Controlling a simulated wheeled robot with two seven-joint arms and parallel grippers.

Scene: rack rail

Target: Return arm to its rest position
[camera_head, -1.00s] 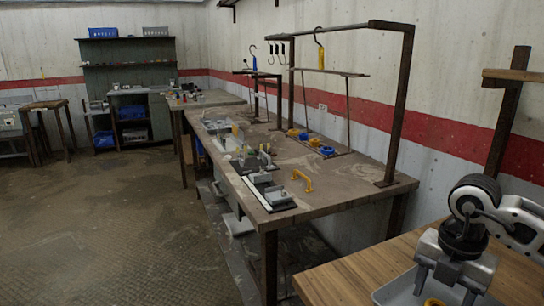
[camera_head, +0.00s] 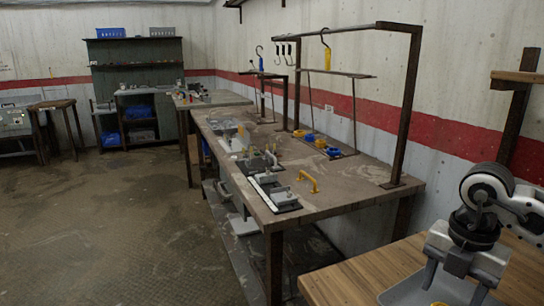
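My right arm comes in at the lower right, and its gripper (camera_head: 456,285) points down over a grey tray (camera_head: 402,288) on the wooden table (camera_head: 340,285). Its fingers look spread apart, with a gap between them. A small orange-yellow thing (camera_head: 438,303) shows below, at the bottom edge of the view; most of it is cut off. I see nothing held between the fingers. My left arm and gripper are out of view.
A long workbench (camera_head: 345,192) with a metal rack frame (camera_head: 409,100) stands ahead, carrying fixtures, a yellow handle (camera_head: 308,181) and blue and yellow rings (camera_head: 320,143). A shelf unit (camera_head: 137,90) is at the back. The floor (camera_head: 110,220) on the left is clear.

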